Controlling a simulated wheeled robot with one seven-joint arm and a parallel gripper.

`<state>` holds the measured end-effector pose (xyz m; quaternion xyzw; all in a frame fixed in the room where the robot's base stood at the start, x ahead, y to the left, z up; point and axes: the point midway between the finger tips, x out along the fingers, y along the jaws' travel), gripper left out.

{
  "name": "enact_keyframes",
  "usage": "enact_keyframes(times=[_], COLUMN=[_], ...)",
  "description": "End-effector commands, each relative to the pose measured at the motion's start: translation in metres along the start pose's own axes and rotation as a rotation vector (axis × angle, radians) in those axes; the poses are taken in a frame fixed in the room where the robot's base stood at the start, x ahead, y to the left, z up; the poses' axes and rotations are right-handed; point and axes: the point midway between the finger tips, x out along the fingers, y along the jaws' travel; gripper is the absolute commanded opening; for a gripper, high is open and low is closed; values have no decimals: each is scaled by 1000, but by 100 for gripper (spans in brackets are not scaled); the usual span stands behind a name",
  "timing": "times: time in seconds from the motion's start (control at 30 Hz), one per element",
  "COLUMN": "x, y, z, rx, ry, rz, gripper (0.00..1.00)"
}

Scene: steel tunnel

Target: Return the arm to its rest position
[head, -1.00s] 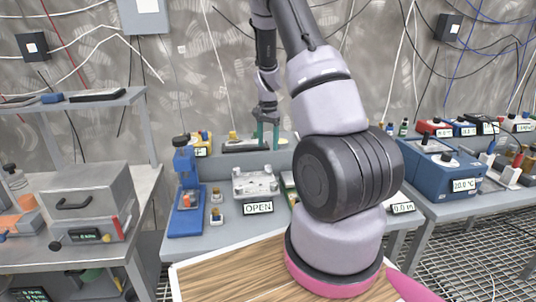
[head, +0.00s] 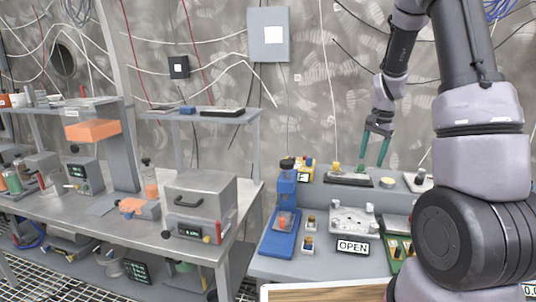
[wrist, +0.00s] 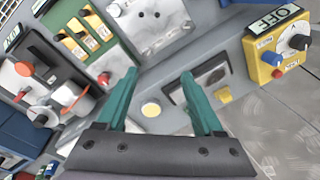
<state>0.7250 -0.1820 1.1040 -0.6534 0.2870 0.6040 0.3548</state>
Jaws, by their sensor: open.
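My gripper (head: 375,148) has green fingers and hangs from my raised arm, above the back of the middle bench near the wall. In the wrist view my gripper (wrist: 160,95) shows its two fingers spread apart with nothing between them. The fingers point down toward the bench top, and a round pale disc (wrist: 151,109) on the bench shows between them. My arm's large grey and black links fill the right side of the head view and hide part of the bench.
The middle bench holds a blue press (head: 284,210), a metal fixture (head: 353,218), an OPEN sign (head: 353,247) and a green tray. A yellow knob box (wrist: 277,47) sits near the wall. A grey oven box (head: 200,202) stands on the left bench (head: 110,215). Wall cables hang behind.

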Motion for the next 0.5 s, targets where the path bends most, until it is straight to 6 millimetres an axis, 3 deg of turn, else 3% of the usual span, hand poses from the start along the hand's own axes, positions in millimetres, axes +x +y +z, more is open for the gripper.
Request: enact_keyframes(times=[0.03,0.2,0.5], x=[-29,-100,-195], y=[-2,3,39], z=[13,60,149], rx=[-29,-135,-339], ry=[12,45,150], rz=[-43,-149,-303], gripper=[69,69,69])
